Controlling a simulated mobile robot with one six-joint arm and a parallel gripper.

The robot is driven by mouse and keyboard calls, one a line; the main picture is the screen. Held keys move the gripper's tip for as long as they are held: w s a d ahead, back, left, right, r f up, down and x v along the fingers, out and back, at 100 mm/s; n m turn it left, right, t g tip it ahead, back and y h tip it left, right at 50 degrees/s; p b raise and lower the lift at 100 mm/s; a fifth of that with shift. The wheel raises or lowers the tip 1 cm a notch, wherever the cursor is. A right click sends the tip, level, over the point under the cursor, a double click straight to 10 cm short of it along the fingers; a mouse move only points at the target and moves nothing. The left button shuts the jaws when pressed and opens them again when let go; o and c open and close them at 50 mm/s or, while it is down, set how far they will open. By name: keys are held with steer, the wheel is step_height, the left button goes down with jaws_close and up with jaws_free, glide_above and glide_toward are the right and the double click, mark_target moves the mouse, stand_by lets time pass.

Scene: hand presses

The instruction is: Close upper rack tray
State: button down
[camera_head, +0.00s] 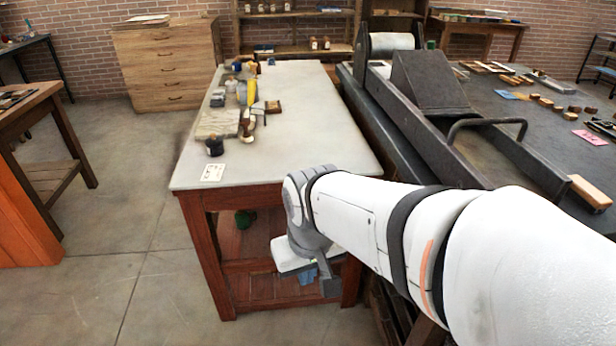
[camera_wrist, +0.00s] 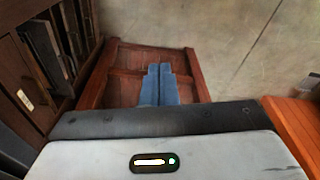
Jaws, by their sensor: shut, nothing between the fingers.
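In the wrist view, a reddish-brown wooden panel with raised edges (camera_wrist: 118,75) lies beyond my fingers. It looks like a tray, but I cannot tell for sure that it is the upper rack tray, or how far out it stands. My gripper (camera_wrist: 160,68) shows two blue fingers pressed together, with nothing between them. They overlap the panel in the picture; I cannot tell whether they touch it. In the head view my gripper (camera_head: 308,277) is low in front of the table's near end, partly hidden by my wrist.
A pale-topped table (camera_head: 310,130) with red wooden legs carries small tools and jars. A large dark press (camera_head: 430,85) stands to the right. In the wrist view a dark wooden rack (camera_wrist: 45,55) is at the left. Concrete floor (camera_head: 110,220) is open at the left.

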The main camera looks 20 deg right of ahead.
steer(key=w+d+f+n+g+h+b, duration=0.3)
steer(key=w+d+f+n+h+b, duration=0.45)
steer(key=d+f+n, duration=0.7)
steer(key=w+d+f+n+g+h+b, duration=0.3)
steer(key=w+d+f+n+h+b, duration=0.5)
steer(key=n, duration=1.1)
steer(key=shift+m+y, duration=0.25)
steer(key=shift+y, duration=0.4)
steer(key=b+x, duration=0.1)
steer(key=x, duration=0.1)
steer(key=b+x, duration=0.1)
steer(key=x, duration=0.2)
steer(key=f+b+x, duration=0.1)
steer(key=x, duration=0.2)
steer(key=shift+w, duration=0.4)
steer(key=shift+t, duration=0.3)
steer(key=shift+d, duration=0.1)
